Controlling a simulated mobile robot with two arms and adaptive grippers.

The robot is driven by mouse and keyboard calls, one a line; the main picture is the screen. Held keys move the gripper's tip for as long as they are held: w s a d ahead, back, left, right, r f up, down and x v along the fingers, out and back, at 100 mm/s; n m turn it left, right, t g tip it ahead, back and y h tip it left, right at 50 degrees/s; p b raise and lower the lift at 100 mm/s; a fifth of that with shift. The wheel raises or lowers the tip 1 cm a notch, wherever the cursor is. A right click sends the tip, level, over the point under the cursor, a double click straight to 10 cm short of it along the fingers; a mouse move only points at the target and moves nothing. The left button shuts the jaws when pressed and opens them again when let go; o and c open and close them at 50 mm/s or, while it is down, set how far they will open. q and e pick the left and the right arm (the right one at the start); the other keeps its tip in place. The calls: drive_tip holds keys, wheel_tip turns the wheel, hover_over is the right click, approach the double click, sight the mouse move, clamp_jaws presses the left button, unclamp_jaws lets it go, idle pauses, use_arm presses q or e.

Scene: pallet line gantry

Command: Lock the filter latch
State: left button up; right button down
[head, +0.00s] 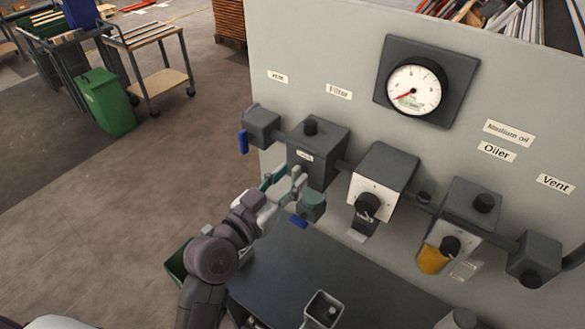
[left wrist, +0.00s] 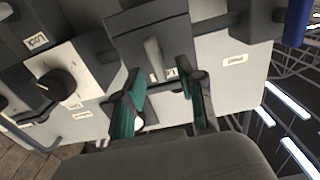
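The filter (head: 318,150) is a dark grey block with a black knob on top, mounted on the grey panel under the "Filter" label (head: 339,91). A teal bowl (head: 313,203) and a blue lever (head: 298,221) show below it. My left gripper (head: 284,178) is at the filter's lower front, fingers apart. In the left wrist view the gripper (left wrist: 162,85) is open, with green-padded fingers either side of a light grey upright bar (left wrist: 153,58) on the dark block. This bar looks like the latch; I cannot tell whether the fingers touch it. My right gripper is out of view.
Right of the filter are a white-faced regulator (head: 383,182) with a black knob, an oiler (head: 472,208) with an amber bowl and a vent block (head: 534,258). A blue-handled valve (head: 262,125) is left. A dark bench (head: 300,277) lies below, carrying a small grey container (head: 322,309).

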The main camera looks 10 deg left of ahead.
use_arm(q)
drive_tip(key=shift+x, duration=0.85)
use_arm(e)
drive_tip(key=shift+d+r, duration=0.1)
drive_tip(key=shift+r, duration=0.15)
use_arm(q)
drive_tip(key=shift+s, duration=0.1)
clamp_jaws()
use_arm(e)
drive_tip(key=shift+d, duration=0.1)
